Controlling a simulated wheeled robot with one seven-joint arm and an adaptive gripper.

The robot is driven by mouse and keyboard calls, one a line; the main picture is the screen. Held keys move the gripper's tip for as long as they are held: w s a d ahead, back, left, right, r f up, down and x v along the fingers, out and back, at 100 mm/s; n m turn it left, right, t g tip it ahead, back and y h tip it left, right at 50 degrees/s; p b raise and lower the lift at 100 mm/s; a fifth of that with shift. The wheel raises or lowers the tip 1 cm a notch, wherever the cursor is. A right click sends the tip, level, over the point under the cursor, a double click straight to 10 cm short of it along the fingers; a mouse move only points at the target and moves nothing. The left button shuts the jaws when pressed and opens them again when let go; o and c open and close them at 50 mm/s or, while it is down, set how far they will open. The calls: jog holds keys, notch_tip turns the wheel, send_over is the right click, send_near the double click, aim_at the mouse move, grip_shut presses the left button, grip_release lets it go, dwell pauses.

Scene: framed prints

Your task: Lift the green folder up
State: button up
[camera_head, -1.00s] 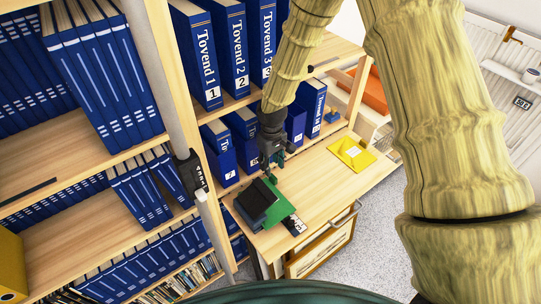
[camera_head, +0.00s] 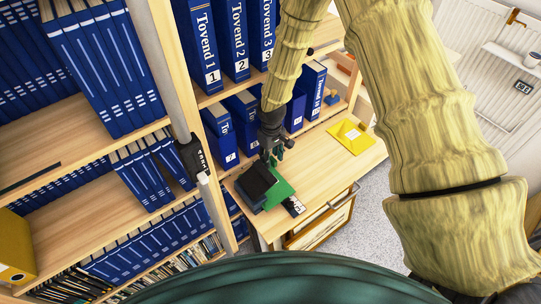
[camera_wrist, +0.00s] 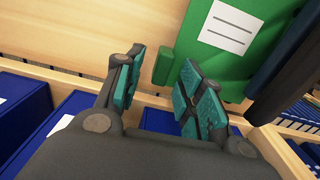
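The green folder (camera_head: 281,188) lies on the wooden desk top, partly covered by a black object (camera_head: 257,182). In the wrist view the green folder (camera_wrist: 208,62) shows a white label with lines, and a small green tab stands at its left edge. My gripper (camera_head: 273,153) is just behind the folder in the head view, close to its far edge. In the wrist view my gripper (camera_wrist: 160,90) has its two teal-padded fingers apart, with nothing held between them. The tab appears ahead of the gap; whether a finger touches the folder I cannot tell.
A yellow folder (camera_head: 350,137) lies on the desk (camera_head: 322,170) to the right, with bare wood between. A small black-and-white item (camera_head: 293,206) lies by the green folder. Blue binders (camera_head: 240,125) stand on the shelf behind my gripper. A shelf post is at the left.

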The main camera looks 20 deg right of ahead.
grip_shut()
jog(key=shift+d, duration=0.1)
jog(key=shift+w+d, duration=0.3)
jog(key=shift+d, duration=0.5)
jog(key=shift+w+d, duration=0.35)
jog(key=shift+d, duration=0.5)
jog(key=shift+w+d, duration=0.3)
jog(key=shift+d, duration=0.5)
jog(key=shift+o, duration=0.8)
grip_release()
notch_tip(320, 180, up, 12)
